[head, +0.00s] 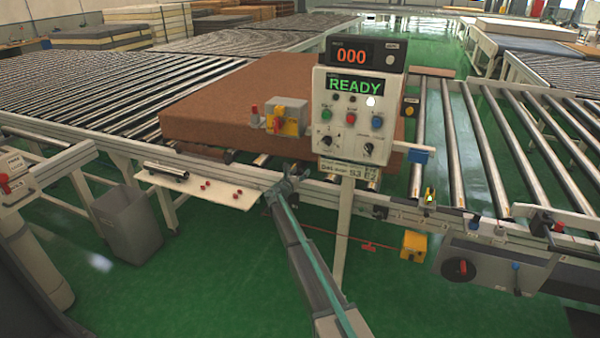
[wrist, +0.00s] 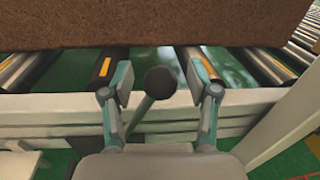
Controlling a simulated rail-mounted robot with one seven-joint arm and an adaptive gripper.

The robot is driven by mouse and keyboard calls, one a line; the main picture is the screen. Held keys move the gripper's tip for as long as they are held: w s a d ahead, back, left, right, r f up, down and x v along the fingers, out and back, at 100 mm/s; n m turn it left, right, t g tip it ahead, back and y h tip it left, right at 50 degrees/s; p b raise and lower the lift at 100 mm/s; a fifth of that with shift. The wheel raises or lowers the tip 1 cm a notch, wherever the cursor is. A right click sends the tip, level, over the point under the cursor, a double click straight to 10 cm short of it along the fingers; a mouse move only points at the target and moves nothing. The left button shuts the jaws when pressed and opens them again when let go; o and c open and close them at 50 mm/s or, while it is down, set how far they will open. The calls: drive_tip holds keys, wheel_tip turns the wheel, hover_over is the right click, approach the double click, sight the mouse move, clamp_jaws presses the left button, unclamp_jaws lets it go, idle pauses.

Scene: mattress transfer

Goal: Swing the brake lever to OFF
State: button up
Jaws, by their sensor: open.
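My gripper (wrist: 160,92) is open in the wrist view, one finger on each side of a lever with a dark round knob (wrist: 160,82). The knob stands between the fingers, with a gap on both sides. The lever's shaft (wrist: 141,113) slants down and left from it toward the pale rail. In the head view my gripper (head: 284,187) is at the conveyor's front rail, left of the control post; it hides the lever there. I see no ON or OFF marking beside the lever.
A brown mattress (head: 215,110) lies on the rollers behind the rail. The control panel (head: 352,118) reads READY and 000, and its post (head: 343,225) stands close to the right of my gripper. A small shelf (head: 200,187) projects to the left.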

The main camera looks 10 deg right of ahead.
clamp_jaws()
idle(0.3)
drive_tip(key=shift+d+r, duration=0.1)
